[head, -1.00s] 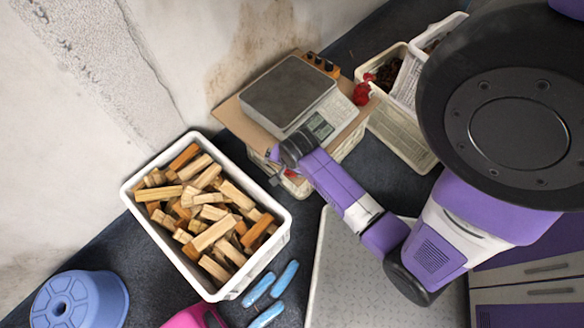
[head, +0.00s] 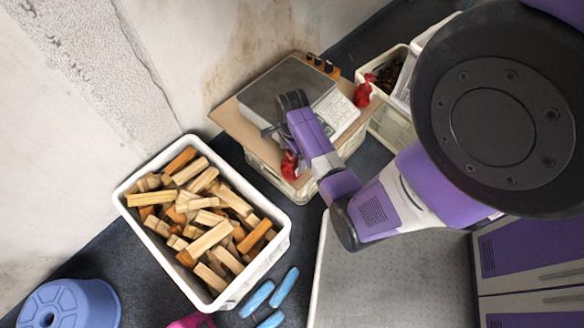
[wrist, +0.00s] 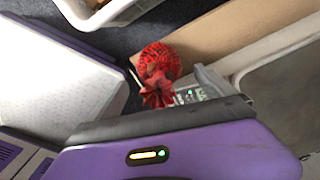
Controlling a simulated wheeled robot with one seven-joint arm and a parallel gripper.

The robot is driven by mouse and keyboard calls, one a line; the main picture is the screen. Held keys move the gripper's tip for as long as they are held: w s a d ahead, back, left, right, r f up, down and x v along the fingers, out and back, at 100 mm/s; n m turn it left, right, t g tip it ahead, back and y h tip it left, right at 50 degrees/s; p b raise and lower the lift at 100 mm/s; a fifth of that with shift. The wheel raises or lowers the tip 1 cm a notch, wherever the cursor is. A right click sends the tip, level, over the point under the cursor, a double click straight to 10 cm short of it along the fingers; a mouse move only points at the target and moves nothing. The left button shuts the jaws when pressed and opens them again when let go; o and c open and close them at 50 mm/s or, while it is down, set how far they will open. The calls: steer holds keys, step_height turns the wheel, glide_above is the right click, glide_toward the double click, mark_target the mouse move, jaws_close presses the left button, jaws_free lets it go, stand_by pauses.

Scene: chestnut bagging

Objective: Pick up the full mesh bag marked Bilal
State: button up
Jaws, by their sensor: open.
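A full red mesh bag (head: 289,163) sits at the near corner of the cardboard, beside the scale. In the wrist view the red mesh bag (wrist: 160,62) is rounded, with a gathered, flared top towards the camera. No name can be read on it. Another red bag (head: 363,92) is at the right of the scale; its marking cannot be read either. My gripper (head: 283,112) is open and empty over the scale's plate, apart from the bags. Its fingertips are not clear in the wrist view.
The scale (head: 268,82) stands on cardboard (head: 232,124) over a white crate. A white crate of wood blocks (head: 128,205) is at left, a metal-topped surface (head: 390,270) in front. Pale bins (head: 391,126) stand behind at right. Blue pieces (head: 257,298) lie on the dark floor.

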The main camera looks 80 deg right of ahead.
mark_target(293, 160)
step_height(293, 160, down, 3)
steer(key=shift+a+b, duration=0.1)
steer(key=shift+b, duration=0.25)
jaws_close()
